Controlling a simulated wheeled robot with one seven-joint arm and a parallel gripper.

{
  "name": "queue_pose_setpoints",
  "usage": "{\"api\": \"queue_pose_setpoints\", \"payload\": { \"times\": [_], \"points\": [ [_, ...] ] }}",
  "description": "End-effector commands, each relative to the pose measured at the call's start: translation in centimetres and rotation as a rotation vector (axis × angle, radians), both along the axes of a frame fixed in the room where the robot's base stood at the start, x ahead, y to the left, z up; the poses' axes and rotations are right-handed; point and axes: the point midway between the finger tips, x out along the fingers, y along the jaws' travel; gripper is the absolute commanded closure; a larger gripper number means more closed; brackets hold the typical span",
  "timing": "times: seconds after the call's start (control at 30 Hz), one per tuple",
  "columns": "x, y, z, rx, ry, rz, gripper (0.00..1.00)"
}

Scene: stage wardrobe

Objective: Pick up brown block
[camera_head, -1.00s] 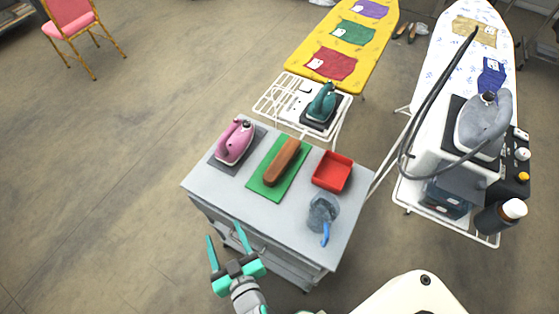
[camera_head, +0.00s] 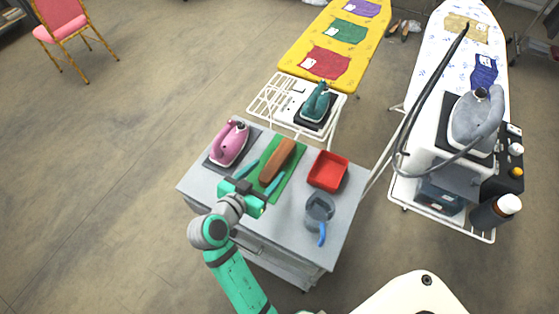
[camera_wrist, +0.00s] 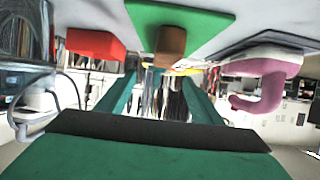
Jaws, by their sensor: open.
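The brown block (camera_head: 279,159) is long and rounded and lies on a green mat (camera_head: 295,176) on the grey cabinet top. In the wrist view the block (camera_wrist: 171,45) shows end-on, with the green mat (camera_wrist: 210,25) around it. My gripper (camera_head: 262,172) is over the near end of the mat, its two teal fingers spread apart toward the block, one on each side of its near end. In the wrist view the fingers of my gripper (camera_wrist: 160,95) are apart with nothing between them. I cannot tell whether either finger touches the block.
A pink iron (camera_head: 230,143) on a dark pad stands left of the mat. A red tray (camera_head: 328,171) and a grey-blue cup (camera_head: 319,210) with a blue handle are to its right. A teal iron (camera_head: 317,102) stands on a white rack behind the cabinet.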

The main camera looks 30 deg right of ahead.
Motion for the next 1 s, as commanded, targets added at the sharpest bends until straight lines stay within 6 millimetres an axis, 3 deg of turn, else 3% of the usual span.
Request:
{"api": "queue_pose_setpoints", "payload": {
  "times": [0.23,0.8,1.0],
  "points": [
    [1.6,-2.9,-1.5,-0.001,0.001,-0.001,0.40],
    [4.6,-7.0,-4.3,0.000,0.001,0.000,0.40],
    [4.8,-7.4,-4.5,0.000,0.002,0.002,0.40]
  ]
}}
